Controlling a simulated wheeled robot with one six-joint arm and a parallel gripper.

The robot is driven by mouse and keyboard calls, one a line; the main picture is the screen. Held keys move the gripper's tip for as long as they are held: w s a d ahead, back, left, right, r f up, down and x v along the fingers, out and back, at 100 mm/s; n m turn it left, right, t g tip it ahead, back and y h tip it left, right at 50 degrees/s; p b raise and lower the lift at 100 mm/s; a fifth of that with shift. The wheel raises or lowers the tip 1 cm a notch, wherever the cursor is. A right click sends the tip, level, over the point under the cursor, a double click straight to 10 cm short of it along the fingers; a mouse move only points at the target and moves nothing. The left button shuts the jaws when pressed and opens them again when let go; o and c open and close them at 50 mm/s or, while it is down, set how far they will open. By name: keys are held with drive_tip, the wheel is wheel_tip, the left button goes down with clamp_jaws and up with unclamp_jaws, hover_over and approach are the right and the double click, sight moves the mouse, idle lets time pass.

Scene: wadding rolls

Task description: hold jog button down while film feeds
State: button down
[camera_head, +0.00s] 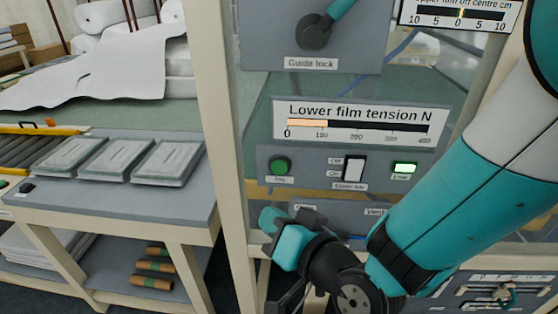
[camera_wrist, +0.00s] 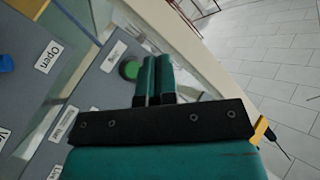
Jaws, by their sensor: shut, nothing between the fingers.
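The green round jog button (camera_head: 280,166) is on the grey panel, left of a white rocker switch, with a small label under it. It also shows in the wrist view (camera_wrist: 129,69), partly covered by my fingers. My gripper (camera_head: 269,217) is shut and empty, below the button in the head view. In the wrist view the two teal fingers of my gripper (camera_wrist: 156,60) are together, just right of the button. I cannot tell whether they touch the panel. The lower film tension gauge (camera_head: 360,124) has an orange bar ending slightly past 100.
The guide lock lever (camera_head: 314,34) is above. A cream frame post (camera_head: 222,150) stands left of the panel. A grey table (camera_head: 120,193) with flat packs is farther left.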

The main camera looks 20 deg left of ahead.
sight(279, 167)
drive_tip(key=w+a+b, duration=0.1)
drive_tip(key=w+a, duration=0.1)
drive_tip(key=w, duration=0.6)
drive_tip(key=shift+w+b, duration=0.3)
idle(2.0)
drive_tip(key=shift+w+a, duration=0.1)
drive_tip(key=shift+w, duration=0.3)
